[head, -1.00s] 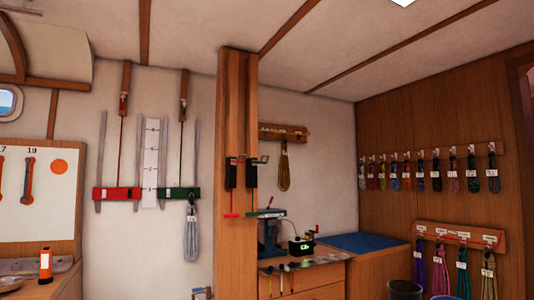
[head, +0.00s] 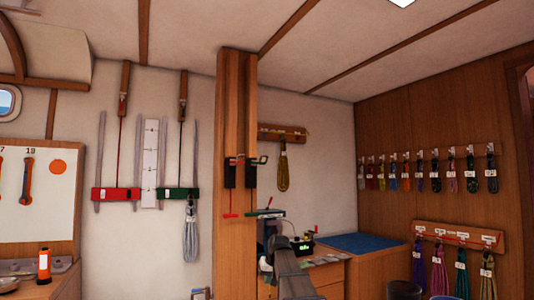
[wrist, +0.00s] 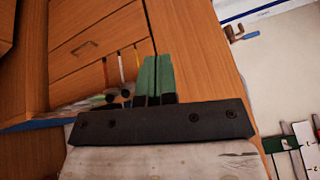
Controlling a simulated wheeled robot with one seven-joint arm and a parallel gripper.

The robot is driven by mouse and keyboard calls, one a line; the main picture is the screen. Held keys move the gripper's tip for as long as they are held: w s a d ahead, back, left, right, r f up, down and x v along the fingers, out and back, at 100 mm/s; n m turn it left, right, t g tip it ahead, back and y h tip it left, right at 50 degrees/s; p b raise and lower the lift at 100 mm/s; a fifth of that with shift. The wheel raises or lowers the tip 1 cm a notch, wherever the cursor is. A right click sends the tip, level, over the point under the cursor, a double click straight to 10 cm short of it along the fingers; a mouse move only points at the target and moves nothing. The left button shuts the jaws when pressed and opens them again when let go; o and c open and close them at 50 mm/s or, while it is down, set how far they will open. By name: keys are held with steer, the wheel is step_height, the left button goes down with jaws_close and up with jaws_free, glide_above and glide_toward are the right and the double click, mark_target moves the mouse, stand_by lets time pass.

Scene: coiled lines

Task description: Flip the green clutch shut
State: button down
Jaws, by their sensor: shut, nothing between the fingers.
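On the wooden post (head: 235,120) two black clutch bodies hang side by side, the left one (head: 231,174) and the right one (head: 253,174). A red handle (head: 231,215) shows below the left one. The green marking of the right one is too small to make out, and I cannot tell its lever position clearly. My gripper (wrist: 157,60) shows in the wrist view with its green fingers together and empty, in front of wooden drawers and a post. In the head view my arm stands low, right of the post; its fingertips are not clear there. The gripper touches neither clutch.
A red block (head: 115,194) and a green block (head: 178,193) sit on wall rails left of the post. A grey rope coil (head: 191,235) hangs below the green block. Wooden drawers and a blue-topped bench (head: 358,242) stand right of the post.

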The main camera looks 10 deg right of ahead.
steer(key=w+d+r+n+t+y, duration=0.1)
steer(key=w+d+r+t, duration=0.1)
steer(key=r, duration=1.4)
steer(key=w+d+r+t, duration=0.1)
steer(key=w+r, duration=0.2)
steer(key=r, duration=1.4)
steer(key=s+r+t, duration=0.1)
steer(key=s+r, duration=0.2)
steer(key=r, duration=1.1)
steer(key=s+d+r+n+t, duration=0.1)
steer(key=s+r, duration=0.3)
steer(key=r, duration=1.1)
steer(key=shift+r+t+y, duration=0.15)
steer(key=shift+t+y, duration=0.25)
steer(key=s+f+x, duration=0.1)
steer(key=f+x, duration=0.1)
steer(key=x, duration=1)
steer(key=shift+f, duration=0.4)
steer(key=shift+d, duration=0.1)
